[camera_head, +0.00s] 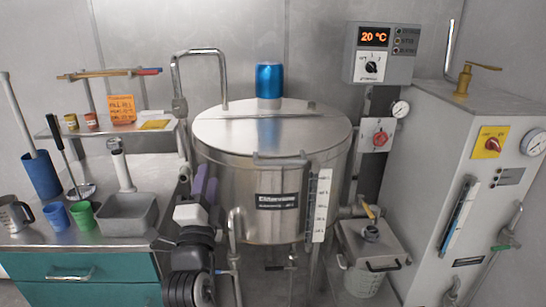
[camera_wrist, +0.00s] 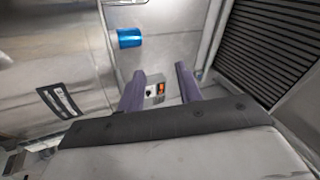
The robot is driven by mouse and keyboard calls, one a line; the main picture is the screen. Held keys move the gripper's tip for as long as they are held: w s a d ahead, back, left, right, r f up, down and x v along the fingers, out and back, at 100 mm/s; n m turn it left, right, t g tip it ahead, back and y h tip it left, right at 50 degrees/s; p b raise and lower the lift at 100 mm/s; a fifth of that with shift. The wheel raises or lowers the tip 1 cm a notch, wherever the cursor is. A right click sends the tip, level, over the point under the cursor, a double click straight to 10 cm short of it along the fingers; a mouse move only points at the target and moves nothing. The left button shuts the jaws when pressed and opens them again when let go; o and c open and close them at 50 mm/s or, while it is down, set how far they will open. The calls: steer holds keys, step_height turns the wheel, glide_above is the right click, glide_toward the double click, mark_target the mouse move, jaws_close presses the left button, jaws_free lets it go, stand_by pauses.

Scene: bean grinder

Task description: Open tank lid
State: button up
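The steel tank (camera_head: 250,215) stands in the middle of the head view, with a dark label on its front. Its round lid (camera_head: 235,138) lies flat and closed on top, with a seam across it. A bar-like handle (camera_head: 280,157) sits at the lid's front edge. My gripper (camera_head: 206,178) is in front of the tank's left side, below the rim and left of the handle, apart from the handle. In the wrist view my gripper (camera_wrist: 160,76) shows two purple fingers spread apart with nothing between them. The tank's side (camera_wrist: 50,65) shows at left there; the handle is not clear.
A blue cylinder (camera_head: 269,80) stands behind the lid, and a curved pipe (camera_head: 201,54) rises at its left. A control box (camera_head: 380,52) reads 20 °C. A cluttered counter (camera_head: 30,238) is at left; a grey cabinet (camera_head: 425,150) is at right. A level scale (camera_head: 322,205) is on the tank front.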

mark_target(281, 163)
steer(key=w+d+f+m+g+h, duration=0.2)
steer(key=d+f+m+g+h, duration=0.35)
steer(key=d, duration=0.55)
steer(key=shift+m+t, duration=0.65)
steer(key=shift+m, duration=0.1)
steer(key=p+x, duration=0.7)
steer(key=x, duration=0.5)
steer(key=shift+w+d, duration=0.1)
steer(key=shift+d, duration=0.15)
steer(key=shift+w+d, duration=0.2)
steer(key=shift+w, duration=0.35)
jaws_close()
